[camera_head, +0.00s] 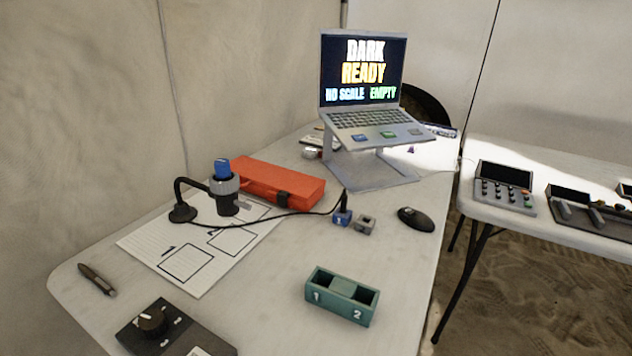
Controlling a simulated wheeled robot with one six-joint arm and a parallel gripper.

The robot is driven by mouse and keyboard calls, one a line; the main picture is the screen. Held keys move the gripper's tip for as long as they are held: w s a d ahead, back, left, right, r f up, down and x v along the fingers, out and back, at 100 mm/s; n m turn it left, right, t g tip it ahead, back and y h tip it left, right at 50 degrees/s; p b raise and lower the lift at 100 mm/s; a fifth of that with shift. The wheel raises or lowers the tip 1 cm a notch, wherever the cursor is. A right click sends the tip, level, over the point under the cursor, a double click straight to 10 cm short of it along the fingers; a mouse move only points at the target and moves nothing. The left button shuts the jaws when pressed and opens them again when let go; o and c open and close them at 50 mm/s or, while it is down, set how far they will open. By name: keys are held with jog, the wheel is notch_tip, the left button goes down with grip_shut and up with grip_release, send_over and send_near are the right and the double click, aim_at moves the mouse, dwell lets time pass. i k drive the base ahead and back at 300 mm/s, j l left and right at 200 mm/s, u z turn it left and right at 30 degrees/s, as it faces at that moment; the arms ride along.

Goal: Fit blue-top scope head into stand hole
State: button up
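The scope head has a blue top (222,168) and a dark lower body (226,204). It stands upright on the left part of the white table (404,262). A grey ring (224,185) is around it just under the blue top. The black stand (182,212) has a round base and a curved arm that reaches to this ring. The scope head appears to sit within the ring; its hole is hidden, so I cannot tell how deep it sits. My gripper is not in view.
An orange case (275,183) lies behind the scope. A printed sheet (178,240) lies under it. A teal two-slot holder (342,296), mouse (416,219), laptop (362,80), pen (97,279) and dial box (152,322) are around.

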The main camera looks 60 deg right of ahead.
aim_at(357, 302)
jog(key=k+j+z, duration=0.1)
jog(key=z, duration=1.25)
jog(key=k+l, duration=0.05)
jog(key=l, duration=0.05)
